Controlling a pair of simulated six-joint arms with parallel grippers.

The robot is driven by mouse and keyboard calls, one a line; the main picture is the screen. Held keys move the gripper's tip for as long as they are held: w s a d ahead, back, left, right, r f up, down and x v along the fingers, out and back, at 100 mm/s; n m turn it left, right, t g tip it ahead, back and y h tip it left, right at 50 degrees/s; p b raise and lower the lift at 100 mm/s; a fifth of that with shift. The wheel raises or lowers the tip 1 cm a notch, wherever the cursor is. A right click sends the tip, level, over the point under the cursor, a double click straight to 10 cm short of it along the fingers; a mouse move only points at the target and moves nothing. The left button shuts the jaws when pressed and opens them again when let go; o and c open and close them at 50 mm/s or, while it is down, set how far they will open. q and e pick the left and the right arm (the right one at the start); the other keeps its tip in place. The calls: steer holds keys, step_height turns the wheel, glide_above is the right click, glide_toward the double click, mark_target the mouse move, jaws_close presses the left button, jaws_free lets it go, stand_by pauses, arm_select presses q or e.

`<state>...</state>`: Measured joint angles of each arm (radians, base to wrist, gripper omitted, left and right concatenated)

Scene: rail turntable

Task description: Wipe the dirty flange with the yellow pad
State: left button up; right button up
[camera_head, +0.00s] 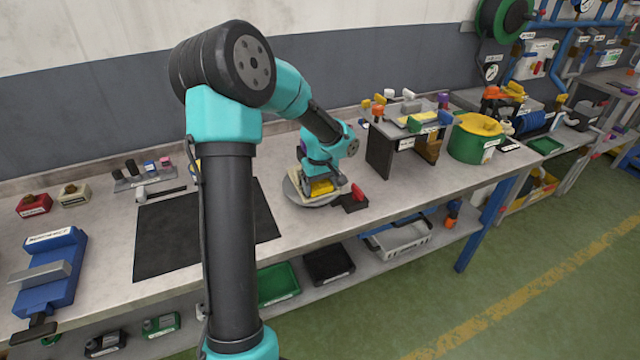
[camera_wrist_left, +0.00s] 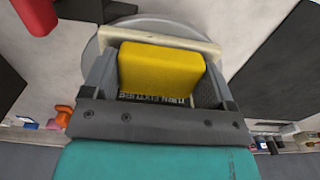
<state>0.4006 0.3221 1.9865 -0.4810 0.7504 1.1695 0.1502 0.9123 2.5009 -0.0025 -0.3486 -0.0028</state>
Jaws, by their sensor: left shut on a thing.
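My left gripper (camera_head: 320,183) is shut on the yellow pad (camera_head: 322,188). In the left wrist view the yellow pad (camera_wrist_left: 162,72) sits between the two fingers. The gripper points down over a round grey turntable (camera_head: 290,190) with a pale square plate on it. In the left wrist view this pale plate (camera_wrist_left: 205,46) shows just behind the pad, and the grey disc (camera_wrist_left: 150,24) lies beyond it. Whether the pad touches the plate, I cannot tell. The pad and gripper hide most of the plate's face, and dirt cannot be made out. My right gripper is not in view.
A black block (camera_head: 352,205) with a red handle stands right beside the turntable. A small black stand (camera_head: 380,155) and a green drum (camera_head: 470,148) stand to the right.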

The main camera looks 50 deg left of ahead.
arm_select(q)
steer(key=shift+w, duration=0.1)
steer(key=shift+w+d, duration=0.35)
steer(key=shift+w, duration=0.5)
steer(key=shift+w, duration=0.1)
steer(key=shift+w+d, duration=0.35)
steer(key=shift+w, duration=0.5)
steer(key=shift+s, duration=0.2)
steer(key=shift+s+a+f, duration=0.1)
steer(key=shift+s+a, duration=0.2)
steer(key=shift+s, duration=0.5)
steer(key=shift+s+a, duration=0.2)
steer(key=shift+s, duration=0.3)
steer(key=shift+s+a, duration=0.2)
steer(key=shift+s, duration=0.25)
steer(key=shift+s, duration=0.1)
